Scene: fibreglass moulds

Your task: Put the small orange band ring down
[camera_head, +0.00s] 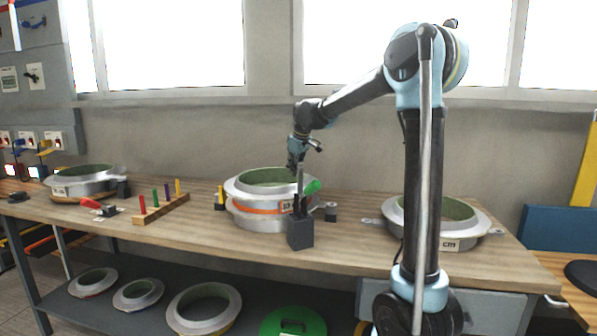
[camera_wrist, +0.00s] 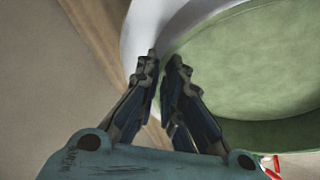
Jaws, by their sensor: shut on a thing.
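The small orange band ring (camera_head: 262,209) is in the middle of the bench in the head view, a pale metal mould with flanges, an orange band round its side and a green inside. Its pale rim and green inner wall (camera_wrist: 255,65) fill much of the wrist view. My gripper (camera_head: 293,168) is at the ring's back right rim, pointing down. In the wrist view my gripper's fingers (camera_wrist: 164,68) are close together at the rim, shut on the ring's wall. The exact contact is hidden. Whether the ring's underside touches the bench is unclear.
A dark tool holder (camera_head: 300,234) with a green-handled tool stands right in front of the ring. Another mould (camera_head: 456,240) is at the right, one (camera_head: 85,188) at the far left. A wooden peg rack (camera_head: 160,212) stands left. Bare bench lies front left (camera_head: 200,228).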

